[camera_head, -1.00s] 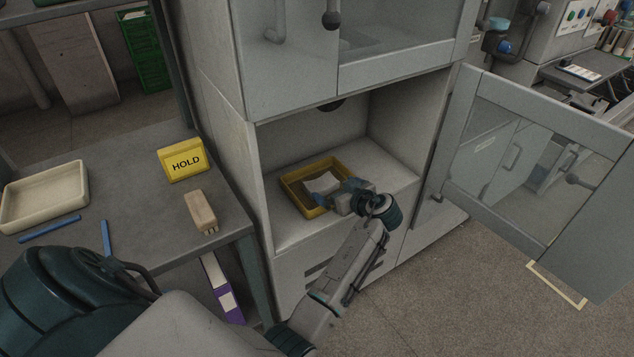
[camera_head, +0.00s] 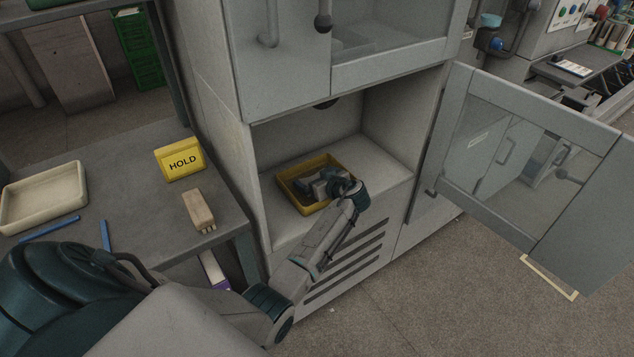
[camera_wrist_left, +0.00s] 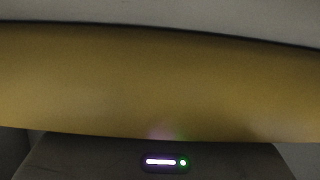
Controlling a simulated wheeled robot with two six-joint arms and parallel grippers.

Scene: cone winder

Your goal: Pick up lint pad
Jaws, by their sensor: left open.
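A yellow tray (camera_head: 290,192) sits on the floor of the open cabinet compartment. My left arm reaches in from the front, and my left gripper (camera_head: 318,187) is down inside the tray, open. The pale lint pad, seen in the tray earlier, is now covered by the gripper; I cannot make it out separately or tell whether the fingers touch it. In the left wrist view a yellow tray wall (camera_wrist_left: 160,80) fills most of the picture very close up, and the pad does not show. My right gripper is not in view.
The glazed door (camera_head: 515,160) stands open at the right. On the left table are a yellow HOLD sign (camera_head: 180,160), a wooden brush (camera_head: 198,210), a beige tray (camera_head: 45,198) and blue sticks (camera_head: 50,228).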

